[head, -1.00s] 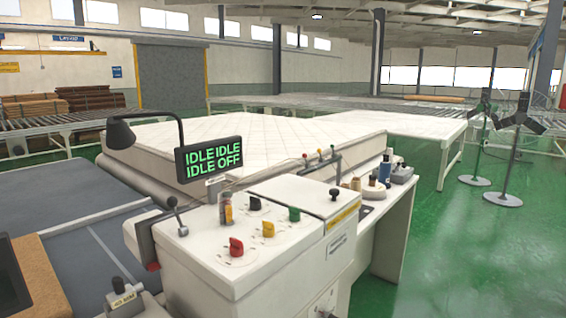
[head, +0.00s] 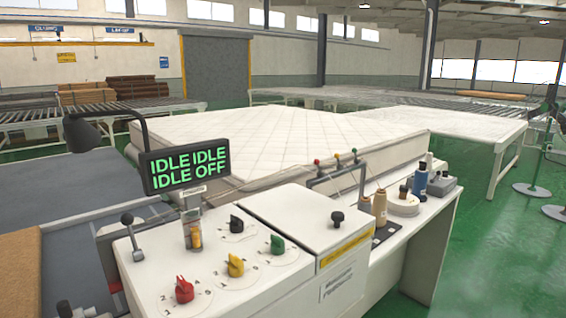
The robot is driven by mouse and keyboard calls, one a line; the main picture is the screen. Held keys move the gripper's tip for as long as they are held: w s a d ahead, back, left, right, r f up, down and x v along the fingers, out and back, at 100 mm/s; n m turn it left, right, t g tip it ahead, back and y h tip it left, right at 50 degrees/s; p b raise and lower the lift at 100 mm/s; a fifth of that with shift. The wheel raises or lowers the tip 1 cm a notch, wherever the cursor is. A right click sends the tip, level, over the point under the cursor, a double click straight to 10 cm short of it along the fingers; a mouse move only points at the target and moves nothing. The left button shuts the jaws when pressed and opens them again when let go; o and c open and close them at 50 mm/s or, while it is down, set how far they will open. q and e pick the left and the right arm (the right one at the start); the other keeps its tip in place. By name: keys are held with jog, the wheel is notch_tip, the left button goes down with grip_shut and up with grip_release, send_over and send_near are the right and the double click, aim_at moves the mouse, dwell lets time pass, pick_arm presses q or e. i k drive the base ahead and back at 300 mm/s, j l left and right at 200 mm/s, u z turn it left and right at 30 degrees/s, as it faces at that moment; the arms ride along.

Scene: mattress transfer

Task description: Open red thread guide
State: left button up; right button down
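Whether the red-topped guide is open or shut is too small to tell. A red knob (head: 184,290) sits on a numbered dial at the front of the machine's top, with a yellow knob (head: 235,265), a green knob (head: 277,244) and a black knob (head: 236,224) near it. Neither of my grippers is in view.
A display (head: 184,167) reads IDLE IDLE, IDLE OFF. A lever (head: 131,235) stands left of the knobs. Thread spools (head: 379,207) stand on the right of the machine. A quilted white mattress (head: 270,140) lies behind.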

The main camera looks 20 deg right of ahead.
aim_at(316, 162)
jog(key=i+l, duration=0.1)
jog(key=l, duration=0.55)
jog(key=i+l+u, duration=0.1)
jog(key=l, duration=0.6)
jog(key=i+l+u, duration=0.1)
jog(key=l, duration=0.55)
